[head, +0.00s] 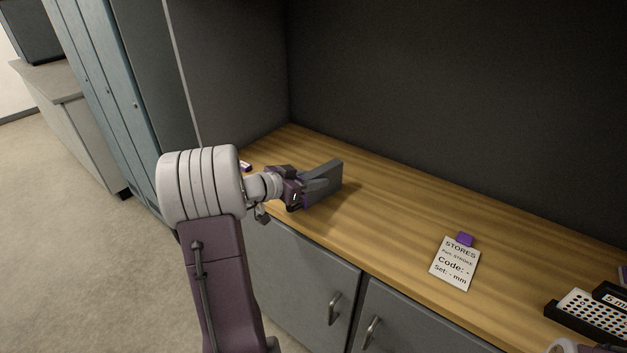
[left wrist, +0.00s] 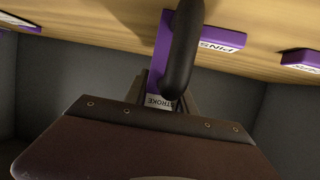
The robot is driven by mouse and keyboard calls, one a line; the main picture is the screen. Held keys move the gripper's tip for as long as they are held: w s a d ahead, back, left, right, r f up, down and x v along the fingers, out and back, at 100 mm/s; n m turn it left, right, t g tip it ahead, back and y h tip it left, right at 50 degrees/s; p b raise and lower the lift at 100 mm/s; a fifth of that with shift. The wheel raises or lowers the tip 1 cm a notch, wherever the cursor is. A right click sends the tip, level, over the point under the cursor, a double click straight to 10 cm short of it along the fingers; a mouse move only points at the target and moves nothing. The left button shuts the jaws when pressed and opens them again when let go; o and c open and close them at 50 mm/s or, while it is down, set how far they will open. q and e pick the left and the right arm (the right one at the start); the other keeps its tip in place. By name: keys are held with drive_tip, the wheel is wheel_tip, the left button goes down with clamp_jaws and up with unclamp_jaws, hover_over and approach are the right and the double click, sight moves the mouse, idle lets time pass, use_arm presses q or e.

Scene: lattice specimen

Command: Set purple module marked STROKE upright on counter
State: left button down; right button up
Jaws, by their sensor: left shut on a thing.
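The purple module marked STROKE (left wrist: 158,85) shows in the left wrist view, with its white label (left wrist: 159,101) near the gripper body and the lettering upside down. My left gripper (head: 318,182) is shut on it above the left part of the wooden counter (head: 385,215). A dark rounded part crosses in front of the module in the wrist view, so much of it is hidden. I cannot tell whether it touches the counter. My right gripper is out of view; only a bit of my right arm shows at the lower right.
A STORES card (head: 455,264) with a purple block (head: 465,239) lies on the counter. A rack with holes (head: 595,318) stands at the right. Other purple labelled pieces, one marked PINS (left wrist: 222,40), show in the wrist view. Mid-counter is clear; dark panels close the back and left.

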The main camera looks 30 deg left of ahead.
use_arm(q)
drive_tip(key=c, duration=0.9)
unclamp_jaws()
drive_tip(key=shift+c, duration=0.2)
drive_tip(key=shift+o, duration=0.3)
drive_tip(key=shift+f, duration=0.1)
drive_tip(key=o, duration=0.9)
drive_tip(key=shift+s, duration=0.1)
drive_tip(key=shift+b+v, duration=1)
drive_tip(key=shift+v, duration=2.75)
drive_tip(key=shift+s+a, duration=0.1)
drive_tip(key=shift+s, duration=0.05)
